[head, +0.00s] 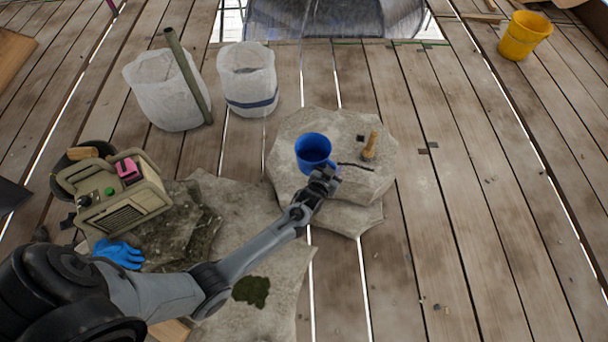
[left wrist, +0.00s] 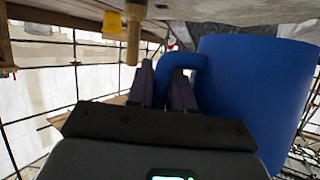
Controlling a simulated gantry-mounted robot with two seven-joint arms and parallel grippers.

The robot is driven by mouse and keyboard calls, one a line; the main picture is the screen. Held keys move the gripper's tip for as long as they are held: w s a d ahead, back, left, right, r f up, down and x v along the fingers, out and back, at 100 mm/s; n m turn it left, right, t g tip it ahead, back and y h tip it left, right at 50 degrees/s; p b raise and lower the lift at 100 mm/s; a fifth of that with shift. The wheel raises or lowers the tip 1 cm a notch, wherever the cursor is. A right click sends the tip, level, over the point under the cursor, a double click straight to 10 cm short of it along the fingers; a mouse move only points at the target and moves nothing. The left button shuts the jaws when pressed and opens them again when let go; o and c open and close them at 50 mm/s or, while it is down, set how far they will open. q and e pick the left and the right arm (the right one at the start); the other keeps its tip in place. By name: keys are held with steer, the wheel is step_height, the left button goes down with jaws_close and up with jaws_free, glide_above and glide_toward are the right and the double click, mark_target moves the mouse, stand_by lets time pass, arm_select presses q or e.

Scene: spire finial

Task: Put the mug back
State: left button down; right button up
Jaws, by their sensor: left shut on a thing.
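The blue mug (head: 314,147) is at the left part of the top stone slab (head: 300,122), its open mouth facing up. My left gripper (head: 327,180) reaches in from the lower left and is shut on the mug's handle. In the left wrist view the mug (left wrist: 255,90) fills the right side, and its handle (left wrist: 190,62) runs between the fingers (left wrist: 165,85). That view is upside down, with the slab along its top edge. I cannot tell whether the mug's base touches the slab. My right gripper is not in view.
A wooden-handled tool (head: 369,145) stands on the slab right of the mug, near a thin dark stick (head: 355,166). Two white sacks (head: 247,75) stand behind left. A beige radio-like box (head: 122,205) and blue glove (head: 119,253) lie left. The planks (head: 475,210) on the right are mostly clear.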

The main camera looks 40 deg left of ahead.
mark_target(309, 169)
arm_select(q)
steer(key=s+a+f+b, duration=0.1)
steer(key=a+f, duration=0.1)
steer(key=a, duration=0.1)
steer(key=s+a+f+b, duration=0.1)
steer(key=a, duration=0.1)
steer(key=s+a+f+b, duration=0.1)
steer(key=a+f, duration=0.1)
steer(key=a, duration=0.1)
steer(key=shift+a+f+b, duration=0.3)
steer(key=shift+a+b, duration=0.05)
steer(key=shift+b, duration=0.05)
steer(key=shift+s+f+b, duration=0.1)
steer(key=shift+f+b, duration=1.45)
steer(key=shift+f, duration=0.45)
steer(key=shift+f, duration=0.15)
steer(key=c, duration=1)
jaws_free()
